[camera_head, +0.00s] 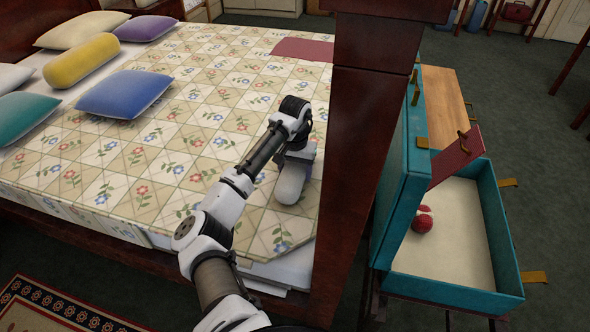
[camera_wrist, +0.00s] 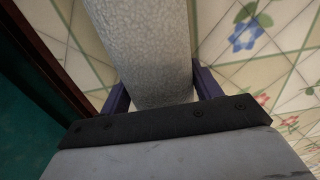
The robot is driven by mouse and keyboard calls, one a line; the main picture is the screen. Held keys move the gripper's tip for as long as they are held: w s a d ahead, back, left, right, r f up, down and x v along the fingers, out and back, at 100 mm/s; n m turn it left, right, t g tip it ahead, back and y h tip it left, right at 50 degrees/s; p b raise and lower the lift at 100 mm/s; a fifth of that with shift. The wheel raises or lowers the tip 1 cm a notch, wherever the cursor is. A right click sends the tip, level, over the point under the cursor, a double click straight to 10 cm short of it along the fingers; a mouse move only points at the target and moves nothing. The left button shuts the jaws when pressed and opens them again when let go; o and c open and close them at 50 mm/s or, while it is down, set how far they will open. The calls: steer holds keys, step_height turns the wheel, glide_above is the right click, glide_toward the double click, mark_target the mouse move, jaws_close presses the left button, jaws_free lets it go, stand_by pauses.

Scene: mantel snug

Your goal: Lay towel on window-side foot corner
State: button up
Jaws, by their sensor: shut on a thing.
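A pale grey rolled towel (camera_head: 292,186) is held in my gripper (camera_head: 298,152), over the near foot corner of the bed (camera_head: 185,140). In the wrist view the towel (camera_wrist: 145,50) fills the space between the two dark blue fingers (camera_wrist: 163,92), which press on its sides. The flowered quilt shows beside and behind it. I cannot tell whether the towel touches the quilt. The picture does not show which side of the bed is nearest the window.
A thick dark wooden post (camera_head: 357,150) rises just right of the towel. Beyond it stands an open teal case (camera_head: 400,190) with a red ball (camera_head: 421,223) inside. A maroon cloth (camera_head: 303,49) lies at the far foot corner. Pillows (camera_head: 124,93) lie at left; the quilt's middle is clear.

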steer(key=o, duration=1.1)
steer(key=shift+o, duration=0.2)
step_height(320, 180, up, 12)
steer(key=shift+r, duration=0.1)
